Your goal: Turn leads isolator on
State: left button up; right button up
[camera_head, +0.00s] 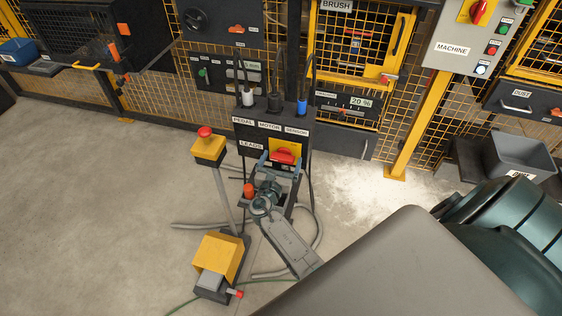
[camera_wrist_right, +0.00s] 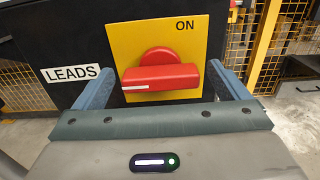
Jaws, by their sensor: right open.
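The leads isolator is a red rotary handle (camera_head: 283,156) on a yellow plate (camera_wrist_right: 190,42), on a dark panel beside a LEADS label (camera_wrist_right: 70,73). In the right wrist view the red handle (camera_wrist_right: 160,79) lies roughly horizontal, with a white mark at its left end. The word ON is at the plate's top, right of centre. My right gripper (camera_head: 280,162) is at the panel, its blue-grey fingers spread left and right of the handle. In the right wrist view gaps show between the fingers and the handle. My left gripper is not in view.
Plugs labelled PEDAL, MOTOR and SENSOR (camera_head: 270,127) stand above the panel with upright cables. A grey bin (camera_head: 522,157) is at right. The left floor is clear.

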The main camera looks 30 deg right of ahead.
jog(key=c, duration=1)
jog(key=shift+f, duration=0.1)
